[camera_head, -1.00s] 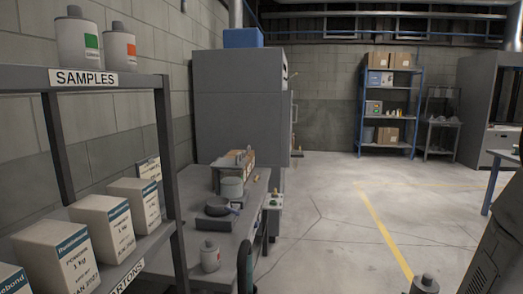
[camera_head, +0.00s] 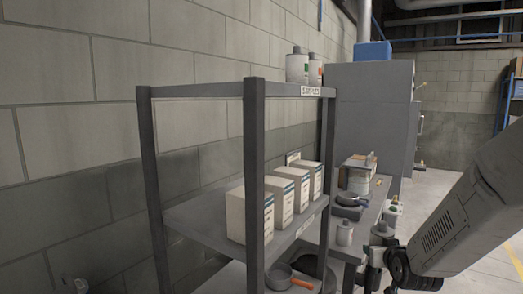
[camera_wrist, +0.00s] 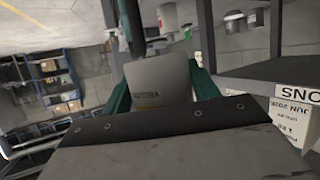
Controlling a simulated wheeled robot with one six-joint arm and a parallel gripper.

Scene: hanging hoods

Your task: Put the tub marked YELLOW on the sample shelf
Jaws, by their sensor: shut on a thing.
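My gripper (camera_head: 374,262) is at the lower right of the head view, on the aisle side of the rack, apart from it. In the wrist view its green fingers (camera_wrist: 201,79) are shut on a pale grey tub (camera_wrist: 157,82). The sample shelf (camera_head: 225,90) is the rack's top board, with a SAMPLES sign (camera_head: 311,91). A green-marked tub (camera_head: 297,68) and an orange-marked tub (camera_head: 315,71) stand at its far end. The near part of the board looks bare.
Several cartons (camera_head: 258,215) stand on the board below. A pan (camera_head: 283,277) lies lower down. A bench behind the rack holds another tub (camera_head: 344,233) and a dark pan (camera_head: 348,199). Rack posts (camera_head: 254,180) stand at the corners.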

